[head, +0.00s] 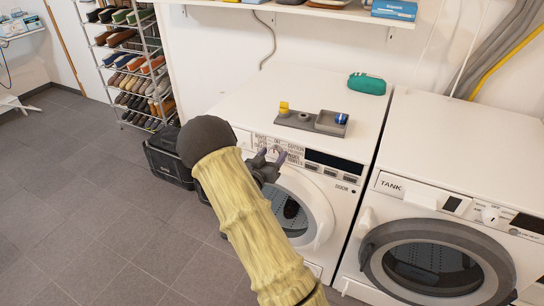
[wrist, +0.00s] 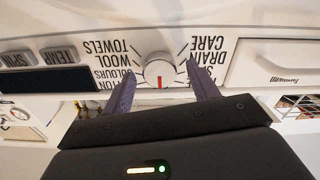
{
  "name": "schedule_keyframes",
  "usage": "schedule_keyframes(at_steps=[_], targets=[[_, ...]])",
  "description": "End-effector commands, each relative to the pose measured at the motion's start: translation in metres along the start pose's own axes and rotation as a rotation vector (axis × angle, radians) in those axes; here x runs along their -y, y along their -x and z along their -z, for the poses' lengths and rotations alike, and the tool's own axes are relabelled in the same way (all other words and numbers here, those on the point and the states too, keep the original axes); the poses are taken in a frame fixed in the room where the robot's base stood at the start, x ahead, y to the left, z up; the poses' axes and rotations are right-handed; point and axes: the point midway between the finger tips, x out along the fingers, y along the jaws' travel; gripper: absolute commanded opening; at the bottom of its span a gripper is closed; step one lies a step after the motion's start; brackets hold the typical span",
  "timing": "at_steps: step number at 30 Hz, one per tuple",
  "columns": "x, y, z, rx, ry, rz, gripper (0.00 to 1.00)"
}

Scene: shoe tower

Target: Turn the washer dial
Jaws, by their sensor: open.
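The washer (head: 318,88) is the left white machine, with its round door (head: 318,225) on the front, partly behind my arm. Its dial (wrist: 158,70) is a round white knob with a red mark toward the bottom of the wrist view. Printed words such as WOOL, TOWELS, DRAIN and CARE surround it. My gripper (wrist: 161,76) is open, its two purple fingers on either side of the dial, with a gap showing on both sides. In the head view my gripper (head: 268,156) is at the washer's panel and largely covers the dial.
A second machine marked TANK (head: 391,185) stands close on the right. A grey tray (head: 297,121) and a green cloth-like item (head: 367,83) lie on the washer's top. A dark crate (head: 166,162) is on the floor at left, near a shoe rack (head: 131,65). Open floor lies left.

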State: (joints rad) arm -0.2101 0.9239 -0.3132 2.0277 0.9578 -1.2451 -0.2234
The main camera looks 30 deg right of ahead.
Motion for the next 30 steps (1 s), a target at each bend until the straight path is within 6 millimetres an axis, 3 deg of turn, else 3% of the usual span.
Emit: schedule_keyframes(at_steps=[9,16,30], targets=[[0.0004,-0.0027,0.0002,-0.001,0.000,0.001,0.57],[0.0004,-0.0025,0.0002,-0.001,0.000,0.001,0.15],[0.0008,-0.0022,-0.0020,0.000,-0.073,0.002,0.15]])
